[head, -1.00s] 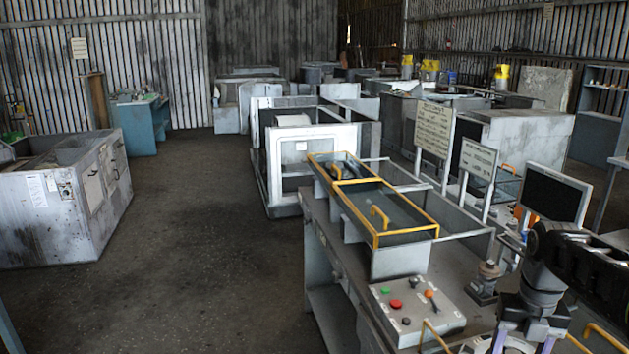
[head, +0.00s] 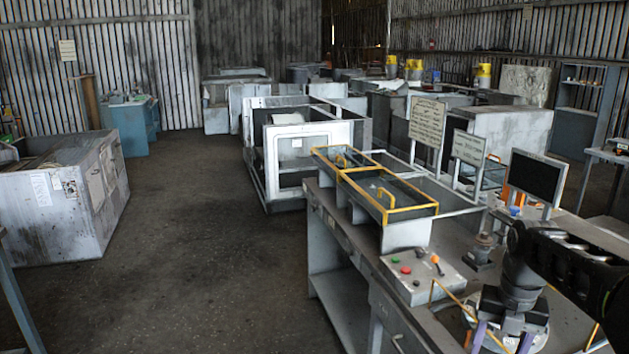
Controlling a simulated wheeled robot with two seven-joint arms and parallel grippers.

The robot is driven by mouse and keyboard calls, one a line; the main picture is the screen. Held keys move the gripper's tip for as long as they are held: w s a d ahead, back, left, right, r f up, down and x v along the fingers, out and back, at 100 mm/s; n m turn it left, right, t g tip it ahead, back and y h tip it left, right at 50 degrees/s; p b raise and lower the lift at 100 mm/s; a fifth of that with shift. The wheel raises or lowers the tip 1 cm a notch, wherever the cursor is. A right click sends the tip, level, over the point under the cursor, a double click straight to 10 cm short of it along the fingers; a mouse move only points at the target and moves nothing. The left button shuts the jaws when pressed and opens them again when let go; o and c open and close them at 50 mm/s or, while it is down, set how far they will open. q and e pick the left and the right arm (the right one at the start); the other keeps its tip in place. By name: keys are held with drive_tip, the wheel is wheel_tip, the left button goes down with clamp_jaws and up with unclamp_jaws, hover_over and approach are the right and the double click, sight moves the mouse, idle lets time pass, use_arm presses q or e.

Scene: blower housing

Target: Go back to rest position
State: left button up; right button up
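My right arm comes in from the right edge. Its gripper (head: 503,341) points down over the near right part of the grey workbench (head: 345,240), at the bottom edge of the picture. Its two purple-sided fingers stand apart, with nothing visible held between them; the fingertips are close to or past the frame's edge. My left gripper is not in view.
The bench carries yellow-rimmed trays (head: 402,213), a control box (head: 415,273) with coloured buttons, a dark monitor (head: 536,178) and sign boards (head: 427,122). A yellow rod stands close to my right gripper. A grey machine (head: 60,200) stands left; the floor (head: 220,260) between is clear.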

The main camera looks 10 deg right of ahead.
drive_tip(key=w+a+f+m+t, duration=0.45)
drive_tip(key=w+f+m, duration=0.55)
drive_tip(key=m, duration=0.6)
drive_tip(key=a+f+m+y, duration=0.2)
drive_tip(key=a+f+m, duration=0.7)
drive_tip(key=a+f, duration=0.45)
drive_tip(key=s+a+f+m+g, duration=0.1)
drive_tip(key=s+a+f, duration=0.4)
drive_tip(key=s+a, duration=0.2)
drive_tip(key=s+a+f+m+g+y, duration=0.1)
drive_tip(key=s+a+f+m+g, duration=0.1)
drive_tip(key=s+a+f, duration=0.4)
drive_tip(key=s+a+f+m+g+y, duration=0.1)
drive_tip(key=s+a+f, duration=0.4)
drive_tip(key=s, duration=0.8)
drive_tip(key=a+m, duration=0.1)
drive_tip(key=a, duration=0.1)
drive_tip(key=shift+s+a+f, duration=0.15)
drive_tip(key=shift+a, duration=0.25)
drive_tip(key=shift+g, duration=0.25)
